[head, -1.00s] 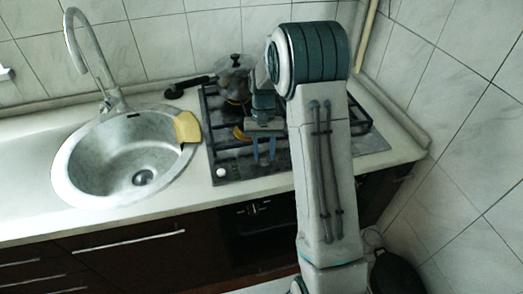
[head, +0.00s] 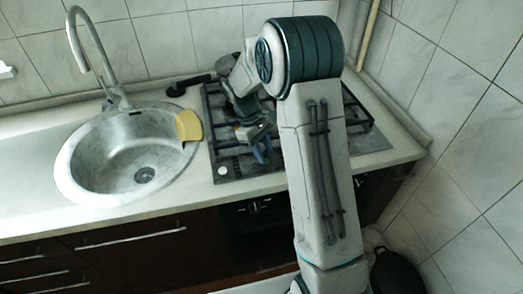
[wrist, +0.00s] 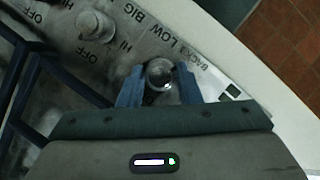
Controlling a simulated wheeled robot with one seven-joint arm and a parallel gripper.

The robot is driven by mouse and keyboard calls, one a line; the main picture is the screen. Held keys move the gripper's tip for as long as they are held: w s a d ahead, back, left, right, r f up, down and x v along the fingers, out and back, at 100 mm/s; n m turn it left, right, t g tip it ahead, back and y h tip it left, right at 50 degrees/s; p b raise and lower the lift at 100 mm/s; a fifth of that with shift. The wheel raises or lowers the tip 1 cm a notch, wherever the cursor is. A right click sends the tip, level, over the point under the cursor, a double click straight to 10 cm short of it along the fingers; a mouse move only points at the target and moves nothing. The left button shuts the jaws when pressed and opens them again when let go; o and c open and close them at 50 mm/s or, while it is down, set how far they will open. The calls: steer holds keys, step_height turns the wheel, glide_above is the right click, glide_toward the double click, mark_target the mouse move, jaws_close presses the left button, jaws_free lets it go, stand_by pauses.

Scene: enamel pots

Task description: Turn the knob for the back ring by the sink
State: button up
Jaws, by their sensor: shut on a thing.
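The held knob (wrist: 160,75) is round and greyish with a shiny top, on the hob's front control strip. A label beginning "BACK" is printed beside it in the wrist view. My gripper (wrist: 159,84) has its two blue fingers closed on either side of this knob. In the head view my gripper (head: 262,153) is low and tilted at the front of the hob (head: 232,166). The knob is hidden there by the fingers. A second, pale knob (wrist: 95,25) with "HI" and "OFF" marks is at upper left in the wrist view.
A white knob (head: 222,171) is at the hob's front left corner. The sink (head: 125,160) is to the left, with a yellow item (head: 188,126) on its rim. Dark grate bars (wrist: 70,72) lie close to my gripper. My arm covers much of the hob.

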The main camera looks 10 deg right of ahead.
steer(key=n, duration=0.2)
steer(key=n+t+h, duration=0.1)
steer(key=n, duration=0.1)
steer(key=shift+a+n+t, duration=0.15)
steer(key=shift+n+t, duration=0.15)
steer(key=shift+n, duration=0.1)
stand_by(0.4)
steer(key=o, duration=1)
steer(key=shift+a, duration=0.1)
steer(key=v, duration=1.3)
steer(key=shift+a+r, duration=0.15)
steer(key=shift+r, duration=0.2)
